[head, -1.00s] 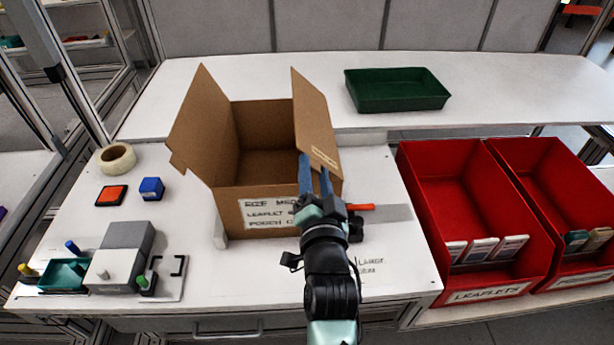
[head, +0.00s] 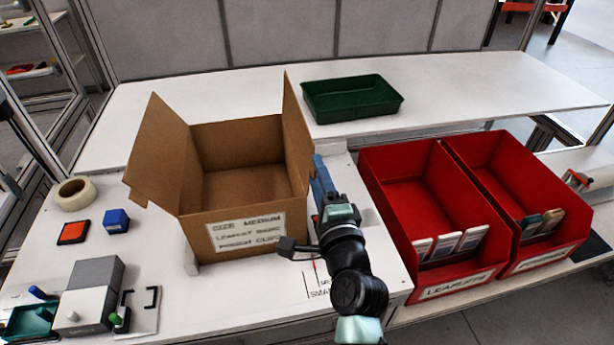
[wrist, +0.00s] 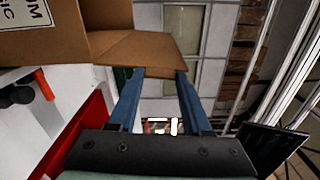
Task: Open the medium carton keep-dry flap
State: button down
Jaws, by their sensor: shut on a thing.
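The medium carton (head: 210,215) is an open brown box on the white table, with a label reading "SIZE MEDIUM" on its front. Its left flap (head: 160,150) stands up and leans outward. Its right flap (head: 297,130) stands nearly upright, seen almost edge-on. My gripper (head: 318,162) is at the carton's right side, its blue fingers pointing away at the right flap. In the wrist view the flap (wrist: 145,50) lies across the tips of my gripper (wrist: 157,74), which is shut on it. The exact contact is hard to see. No keep-dry mark is readable now.
Red bins (head: 400,180) (head: 500,170) holding small packs stand close on the right. A green tray (head: 352,98) is on the back surface. Tape (head: 76,194), an orange pad (head: 73,232), a blue block (head: 116,220) and a grey fixture (head: 90,285) are at left.

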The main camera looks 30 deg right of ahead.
jog(key=shift+s+d+f+m, duration=0.1)
jog(key=shift+s+d+m, duration=0.05)
jog(key=shift+d+m, duration=0.6)
jog(key=shift+c, duration=1.6)
grip_release()
jog(key=shift+a, duration=0.1)
jog(key=b+v, duration=0.1)
jog(key=v, duration=1.2)
